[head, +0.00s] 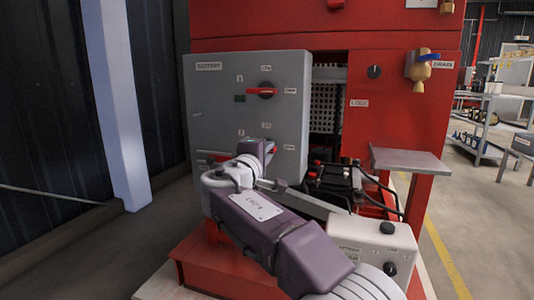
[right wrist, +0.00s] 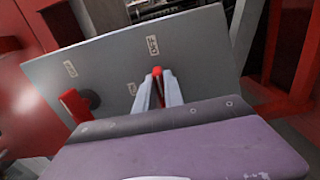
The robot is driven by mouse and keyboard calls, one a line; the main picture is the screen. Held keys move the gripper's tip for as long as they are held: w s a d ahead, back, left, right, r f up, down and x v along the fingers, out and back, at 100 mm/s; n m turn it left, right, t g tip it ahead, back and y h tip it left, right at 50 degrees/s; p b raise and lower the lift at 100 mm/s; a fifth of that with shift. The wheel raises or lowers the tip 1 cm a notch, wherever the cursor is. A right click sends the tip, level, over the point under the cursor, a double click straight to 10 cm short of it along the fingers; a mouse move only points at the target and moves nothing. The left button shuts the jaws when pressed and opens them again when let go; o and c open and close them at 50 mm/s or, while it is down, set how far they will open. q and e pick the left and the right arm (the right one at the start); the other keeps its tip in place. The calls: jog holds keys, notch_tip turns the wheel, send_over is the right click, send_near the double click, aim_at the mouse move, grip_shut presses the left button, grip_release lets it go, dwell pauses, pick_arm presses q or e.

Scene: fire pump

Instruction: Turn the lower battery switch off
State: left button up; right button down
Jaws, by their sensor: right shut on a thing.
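The grey battery panel (head: 220,115) stands upright on the red pump unit. The lower battery switch (head: 273,149) is mostly hidden behind my right gripper (head: 268,152) in the head view. In the right wrist view, my right gripper (right wrist: 158,84) is shut around the red handle of the lower switch (right wrist: 157,71), with one finger on each side. The upper switch (head: 262,91) has a red handle lying roughly horizontal. It also shows in the right wrist view (right wrist: 75,106), clear of the fingers. My left gripper is not in view.
Right of the panel is an open bay with black batteries and cables (head: 335,180). A grey shelf (head: 410,160) juts out beyond it. A blue-handled drain valve (head: 420,68) sits high on the right. Open floor (head: 480,230) lies at right.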

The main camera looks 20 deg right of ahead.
jog(key=shift+f, duration=0.1)
jog(key=c, duration=1.4)
grip_release()
jog(key=shift+c, duration=0.2)
jog(key=p+v, duration=0.2)
jog(key=v, duration=0.7)
